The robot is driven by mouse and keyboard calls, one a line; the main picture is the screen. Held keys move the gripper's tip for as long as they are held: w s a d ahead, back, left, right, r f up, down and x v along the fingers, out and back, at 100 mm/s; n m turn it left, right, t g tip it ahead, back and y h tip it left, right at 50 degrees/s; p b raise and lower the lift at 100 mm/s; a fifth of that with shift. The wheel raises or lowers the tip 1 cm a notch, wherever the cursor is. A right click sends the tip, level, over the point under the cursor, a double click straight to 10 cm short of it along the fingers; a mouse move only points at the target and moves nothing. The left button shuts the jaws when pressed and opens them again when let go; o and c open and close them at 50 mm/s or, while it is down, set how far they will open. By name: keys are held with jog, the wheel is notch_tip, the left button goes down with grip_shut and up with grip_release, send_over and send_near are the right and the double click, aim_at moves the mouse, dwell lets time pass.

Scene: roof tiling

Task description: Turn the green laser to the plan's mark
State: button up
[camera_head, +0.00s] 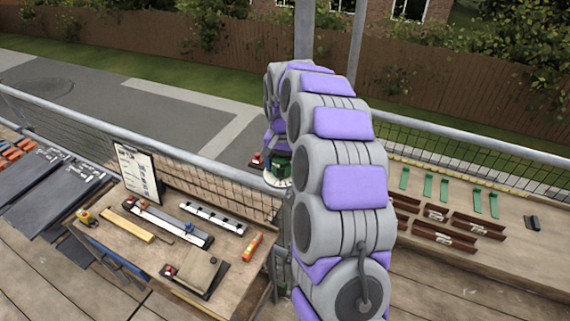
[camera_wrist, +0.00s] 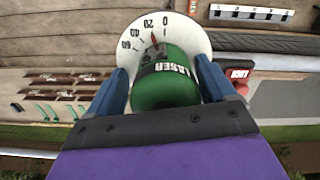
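The green laser (camera_wrist: 165,88), a round barrel marked LASER, stands on a white dial (camera_wrist: 190,40) with numbers including 0, 20, 40 and 60. In the wrist view my gripper (camera_wrist: 163,70) has one blue finger on each side of the barrel. The fingers lie very close to its sides, but I cannot tell whether both press on it. In the head view the laser (camera_head: 279,163) shows partly below my gripper, at the end of my arm. A clipboard with a paper sheet (camera_head: 139,173) stands on the left bench; its marks are too small to read.
The left bench (camera_head: 225,268) holds a yellow bar, rails, an orange tool and a brown pad. The right bench (camera_head: 515,262) holds brown tiles (camera_head: 430,232) and green strips (camera_head: 444,188). A mesh railing (camera_head: 215,172) runs behind both benches.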

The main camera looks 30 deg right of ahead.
jog(key=shift+a+r, duration=0.15)
jog(key=shift+a, duration=0.75)
jog(key=shift+c, duration=1.4)
jog(key=shift+s+d, duration=0.15)
jog(key=c, duration=0.3)
jog(key=shift+d, duration=0.55)
jog(key=c, duration=0.3)
jog(key=shift+a, duration=0.15)
jog(key=shift+c, duration=0.5)
jog(key=shift+n+p, duration=0.3)
jog(key=shift+n, duration=1.7)
jog(key=shift+f, duration=0.2)
jog(key=o, duration=1)
jog(key=shift+r, duration=0.1)
jog(key=shift+o, duration=0.2)
